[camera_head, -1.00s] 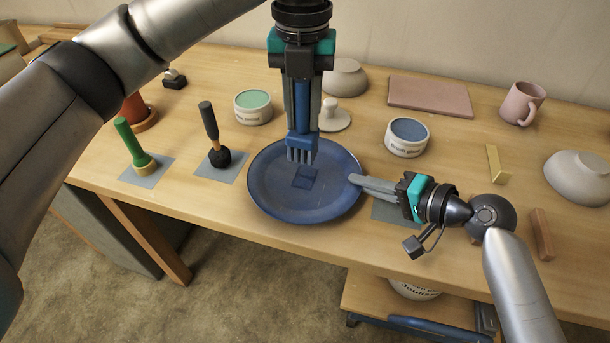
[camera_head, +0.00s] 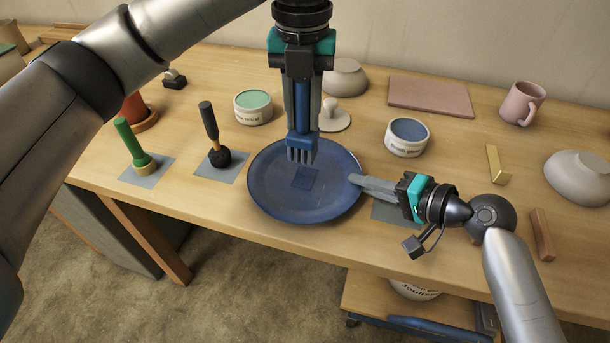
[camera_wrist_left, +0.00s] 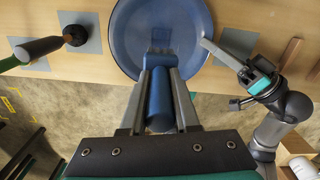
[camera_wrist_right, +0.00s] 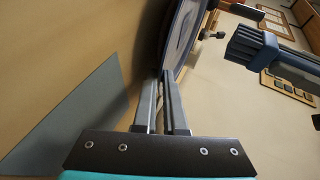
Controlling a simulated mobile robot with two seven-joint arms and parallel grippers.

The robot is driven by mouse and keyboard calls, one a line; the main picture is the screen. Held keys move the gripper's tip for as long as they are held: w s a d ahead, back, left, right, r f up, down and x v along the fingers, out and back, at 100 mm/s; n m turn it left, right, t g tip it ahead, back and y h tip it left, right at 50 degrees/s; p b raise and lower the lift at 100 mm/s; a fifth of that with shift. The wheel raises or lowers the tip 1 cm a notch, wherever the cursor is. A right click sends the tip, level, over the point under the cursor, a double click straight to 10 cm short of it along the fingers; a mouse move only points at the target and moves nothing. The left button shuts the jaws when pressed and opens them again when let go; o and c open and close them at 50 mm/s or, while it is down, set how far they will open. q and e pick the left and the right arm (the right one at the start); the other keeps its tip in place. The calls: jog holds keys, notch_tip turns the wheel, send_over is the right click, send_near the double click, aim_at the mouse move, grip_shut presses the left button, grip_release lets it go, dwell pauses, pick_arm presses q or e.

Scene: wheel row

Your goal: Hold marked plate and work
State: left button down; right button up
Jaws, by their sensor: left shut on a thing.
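The blue plate (camera_head: 275,195) lies near the table's front edge, with a darker square mark (camera_head: 306,179) near its middle. My left gripper (camera_head: 301,128) points down over the plate. It is shut on a blue tool (camera_head: 302,145) with a toothed lower end just behind the mark; I cannot tell whether the teeth touch the plate. The tool also shows in the left wrist view (camera_wrist_left: 160,100). My right gripper (camera_head: 358,181) reaches in from the right, its narrow fingers closed at the plate's right rim. In the right wrist view the rim (camera_wrist_right: 176,50) meets the fingertips.
A green-handled tool (camera_head: 131,143) and a dark-handled tool (camera_head: 210,125) stand on grey squares at left. Tubs (camera_head: 253,107) (camera_head: 407,137), a white stamp-like piece (camera_head: 334,118), a brass angle (camera_head: 495,165), a pink mug (camera_head: 522,103) and a grey bowl (camera_head: 580,178) surround the plate.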

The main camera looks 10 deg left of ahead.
jog(key=o, duration=0.4)
jog(key=shift+o, duration=0.4)
jog(key=shift+f, duration=0.15)
jog(key=shift+f, duration=0.1)
jog(key=shift+s+d, duration=0.1)
jog(key=shift+d, duration=0.2)
jog(key=shift+v, duration=0.9)
jog(key=shift+r+v, duration=0.25)
jog(key=shift+v, duration=2.15)
jog(key=shift+s, duration=0.1)
